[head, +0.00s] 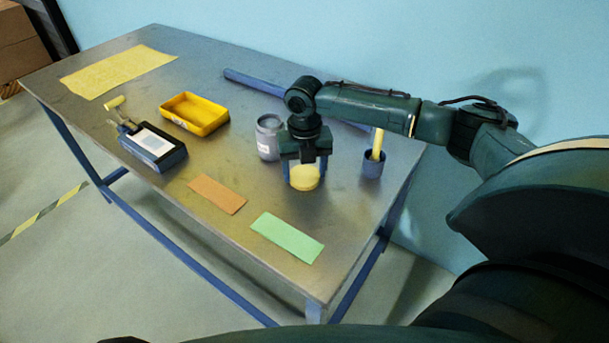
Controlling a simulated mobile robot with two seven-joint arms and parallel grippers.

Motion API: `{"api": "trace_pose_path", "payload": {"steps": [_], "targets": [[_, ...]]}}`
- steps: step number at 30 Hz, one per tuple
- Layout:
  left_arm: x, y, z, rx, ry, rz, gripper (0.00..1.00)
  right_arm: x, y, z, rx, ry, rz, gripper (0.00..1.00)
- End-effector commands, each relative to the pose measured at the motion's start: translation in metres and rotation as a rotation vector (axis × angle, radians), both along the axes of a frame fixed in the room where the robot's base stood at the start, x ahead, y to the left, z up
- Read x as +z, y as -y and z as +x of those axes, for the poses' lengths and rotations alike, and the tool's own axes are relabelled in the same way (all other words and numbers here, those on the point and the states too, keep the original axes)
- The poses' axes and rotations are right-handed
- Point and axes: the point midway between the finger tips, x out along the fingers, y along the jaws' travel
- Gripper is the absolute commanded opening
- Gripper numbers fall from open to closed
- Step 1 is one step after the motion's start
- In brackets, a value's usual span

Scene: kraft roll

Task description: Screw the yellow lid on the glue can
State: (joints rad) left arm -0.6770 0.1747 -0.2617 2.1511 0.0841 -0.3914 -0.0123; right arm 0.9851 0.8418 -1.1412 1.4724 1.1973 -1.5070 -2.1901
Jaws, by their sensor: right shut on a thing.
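The yellow lid (305,179) is a round disc between the fingers of my right gripper (304,172), which is shut on it from above. I cannot tell whether the lid still touches the table. The glue can (267,138) is a grey cylinder with a pale label, standing upright just left of and behind the gripper. The lid is apart from the can. The gripper body hides a little of the can's right side. My left gripper is not in view.
A blue cup (372,166) with a yellow-handled tool stands close right of the gripper. A yellow tray (194,114), a dark device (152,145) and a yellow sheet (119,71) lie left. An orange card (217,194) and a green card (287,237) lie in front. A blue roll (254,83) lies behind.

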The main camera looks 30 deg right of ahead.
Motion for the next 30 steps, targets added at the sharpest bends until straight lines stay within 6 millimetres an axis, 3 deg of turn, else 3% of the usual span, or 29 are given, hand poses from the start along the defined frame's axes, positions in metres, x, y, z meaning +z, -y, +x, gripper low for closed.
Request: {"api": "trace_pose_path", "payload": {"steps": [6,14,17,24,30], "targets": [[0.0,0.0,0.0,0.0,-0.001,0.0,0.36,0.0,0.0,0.0,0.0,0.0,0.0,0.43],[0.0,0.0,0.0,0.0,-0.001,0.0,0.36,0.003,0.0,0.0,0.0,0.001,0.0,0.43],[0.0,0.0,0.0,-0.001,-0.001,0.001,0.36,0.013,0.0,0.001,-0.001,0.003,0.001,0.43],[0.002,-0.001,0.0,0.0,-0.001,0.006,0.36,0.062,0.0,0.001,0.0,0.005,0.001,0.43],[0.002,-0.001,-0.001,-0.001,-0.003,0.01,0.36,0.092,0.0,0.001,-0.001,0.002,0.0,0.43]]}}
